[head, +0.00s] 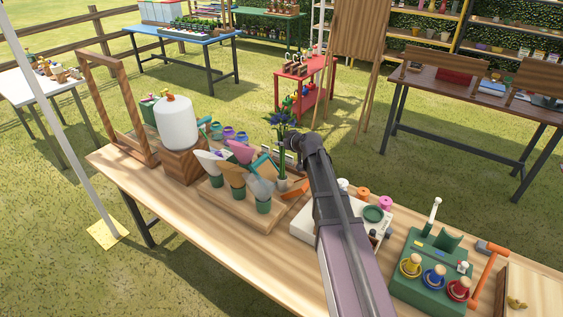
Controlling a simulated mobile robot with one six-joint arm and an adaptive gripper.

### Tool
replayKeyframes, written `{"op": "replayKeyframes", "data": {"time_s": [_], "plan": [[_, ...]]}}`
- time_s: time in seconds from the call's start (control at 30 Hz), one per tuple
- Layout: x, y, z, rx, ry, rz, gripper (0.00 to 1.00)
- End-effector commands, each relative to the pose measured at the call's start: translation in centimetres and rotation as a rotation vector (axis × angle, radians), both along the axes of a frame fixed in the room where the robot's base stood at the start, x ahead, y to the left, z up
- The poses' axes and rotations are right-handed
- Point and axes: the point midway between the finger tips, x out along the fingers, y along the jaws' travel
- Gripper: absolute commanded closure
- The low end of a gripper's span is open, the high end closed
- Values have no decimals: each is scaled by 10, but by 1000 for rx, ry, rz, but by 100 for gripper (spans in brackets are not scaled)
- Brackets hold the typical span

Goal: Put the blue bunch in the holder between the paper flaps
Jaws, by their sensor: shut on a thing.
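The blue bunch (281,122), blue flowers with green leaves and stems, stands upright behind the end of my arm. My gripper (287,151) is shut on its stems, though the fingers are mostly hidden by the wrist. The bunch is to the right of the flaps.
A white cylinder on a wooden block (184,164) and a wooden frame (118,110) stand at the left. A white tray (310,228) and a green box with coloured knobs (432,283) are at the right. The table's front left is clear.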

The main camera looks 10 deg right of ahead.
Motion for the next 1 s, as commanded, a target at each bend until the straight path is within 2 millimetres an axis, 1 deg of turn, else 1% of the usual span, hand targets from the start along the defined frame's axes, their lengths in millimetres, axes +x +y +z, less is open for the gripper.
{"op": "replayKeyframes", "data": {"time_s": [0.03,0.2,0.73,0.87,1.0], "plan": [[0,0,-10,0,0,0,100],[0,0,-20,0,0,-1,100],[0,-1,-23,0,0,-1,100],[0,-1,-29,0,0,-2,100],[0,-2,-40,0,0,-2,100]]}}
